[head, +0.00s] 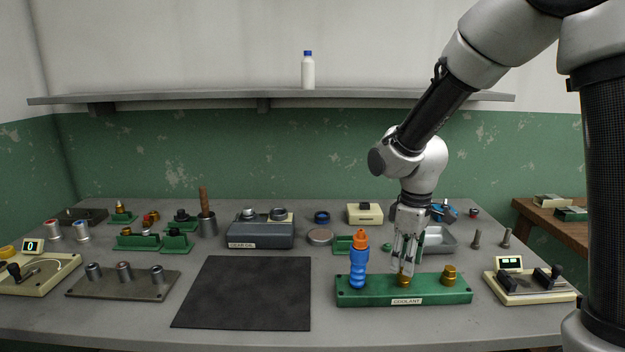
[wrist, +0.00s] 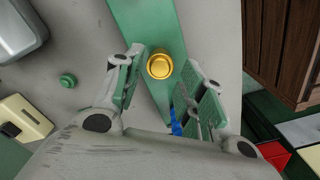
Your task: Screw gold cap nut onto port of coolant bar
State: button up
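The coolant bar (head: 375,296) is a long green block with a "COOLANT" label, lying at the front right of the table. A gold cap nut (head: 404,281) stands at the bar's middle, and it also shows in the wrist view (wrist: 160,64). A second gold piece (head: 449,276) stands near the bar's right end. My gripper (head: 404,264) points down just over the middle gold piece. In the wrist view its fingers are open on either side of the gold nut, with gaps visible. The thread or port under the nut is hidden.
A blue bottle with an orange top (head: 358,262) stands on the bar's left end, close to my gripper. A black mat (head: 245,292) lies to the left. A grey tray (head: 438,240) is behind the bar, and a cream switch box (head: 530,286) is to its right.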

jog(key=shift+n, duration=1.1)
jog(key=shift+f, duration=0.15)
jog(key=shift+f, duration=1.35)
jog(key=c, duration=0.7)
jog(key=m, duration=0.5)
